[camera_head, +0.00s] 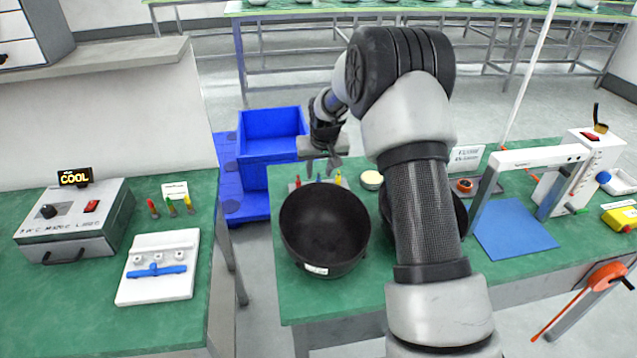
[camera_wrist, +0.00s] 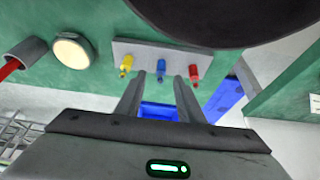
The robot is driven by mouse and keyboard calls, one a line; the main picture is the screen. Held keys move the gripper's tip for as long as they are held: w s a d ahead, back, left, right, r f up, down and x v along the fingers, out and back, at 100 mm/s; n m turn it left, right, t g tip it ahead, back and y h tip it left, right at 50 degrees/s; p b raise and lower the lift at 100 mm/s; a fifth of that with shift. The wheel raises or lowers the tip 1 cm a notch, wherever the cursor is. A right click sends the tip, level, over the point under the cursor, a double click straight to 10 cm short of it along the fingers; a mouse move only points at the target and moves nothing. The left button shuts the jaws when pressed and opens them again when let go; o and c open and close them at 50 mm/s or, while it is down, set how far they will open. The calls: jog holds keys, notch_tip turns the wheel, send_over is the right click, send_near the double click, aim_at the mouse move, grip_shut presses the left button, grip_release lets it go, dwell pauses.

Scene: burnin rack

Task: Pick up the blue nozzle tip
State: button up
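The blue nozzle tip (camera_head: 319,177) stands on a small grey holder on the green table, between a red tip (camera_head: 298,182) and a yellow tip (camera_head: 338,178). In the wrist view the blue nozzle tip (camera_wrist: 161,71) is in the middle of the grey holder (camera_wrist: 146,50), with the yellow tip (camera_wrist: 125,66) left and the red tip (camera_wrist: 194,71) right. My gripper (camera_head: 323,160) is just above and behind the row. In the wrist view my gripper (camera_wrist: 158,82) is open and empty, its fingertips either side of the blue tip's line; the exact gap to it is unclear.
A large black bowl (camera_head: 325,232) stands right in front of the holder. A second dark bowl is partly behind my arm. A round cream-topped pot (camera_head: 371,180) sits to the holder's right. A blue bin (camera_head: 270,130) stands on the floor behind the table.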

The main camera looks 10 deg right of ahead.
aim_at(318, 180)
jog(key=shift+x, duration=1.45)
grip_shut()
